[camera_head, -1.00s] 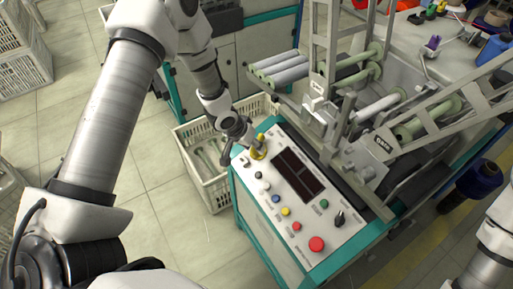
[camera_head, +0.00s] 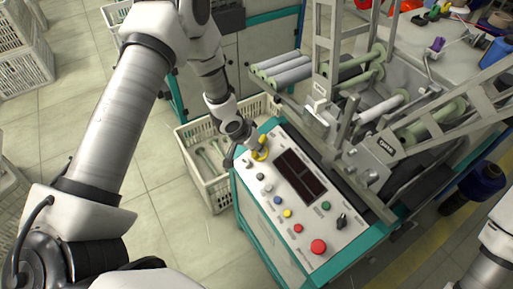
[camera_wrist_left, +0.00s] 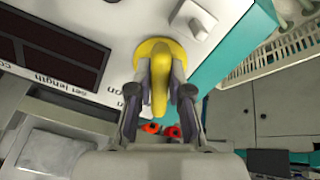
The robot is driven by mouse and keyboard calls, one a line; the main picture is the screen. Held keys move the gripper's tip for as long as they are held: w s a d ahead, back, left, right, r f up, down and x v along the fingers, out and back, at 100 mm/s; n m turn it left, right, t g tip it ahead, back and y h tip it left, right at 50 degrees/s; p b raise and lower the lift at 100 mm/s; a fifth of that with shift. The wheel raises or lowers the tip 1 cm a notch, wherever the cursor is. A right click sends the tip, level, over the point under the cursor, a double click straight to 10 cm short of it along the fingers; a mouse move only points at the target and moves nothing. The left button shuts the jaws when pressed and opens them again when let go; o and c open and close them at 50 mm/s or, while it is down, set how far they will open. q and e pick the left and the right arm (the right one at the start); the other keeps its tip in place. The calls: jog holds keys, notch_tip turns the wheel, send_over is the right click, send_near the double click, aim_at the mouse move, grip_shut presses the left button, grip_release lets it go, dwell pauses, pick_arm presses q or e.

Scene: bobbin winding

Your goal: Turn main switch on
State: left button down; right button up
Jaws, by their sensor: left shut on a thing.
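The main switch is a yellow knob on a round yellow base at the far left corner of the white control panel. It shows in the head view (camera_head: 262,155) and in the left wrist view (camera_wrist_left: 158,83). My left gripper (camera_wrist_left: 160,90) has its two fingers on either side of the knob's grip and is shut on it. In the head view, my left gripper (camera_head: 251,147) partly hides the switch. My right gripper is out of view; only part of that arm shows at the right edge.
The panel (camera_head: 265,181) has a dark display (camera_head: 300,175), several coloured buttons, a black selector (camera_head: 341,220) and a red button (camera_head: 318,247). A white crate (camera_head: 207,180) stands left of the cabinet. Rollers and metal frames of the winder rise behind and right.

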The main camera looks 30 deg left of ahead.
pick_arm(q)
jog(key=m, duration=0.2)
jog(key=shift+m+p, duration=0.3)
jog(key=shift+m, duration=0.1)
jog(key=m, duration=0.2)
jog(key=shift+m, duration=0.3)
jog(key=m, duration=0.6)
jog(key=shift+d, duration=0.1)
jog(key=c, duration=1.1)
grip_release()
jog(key=shift+w, duration=0.1)
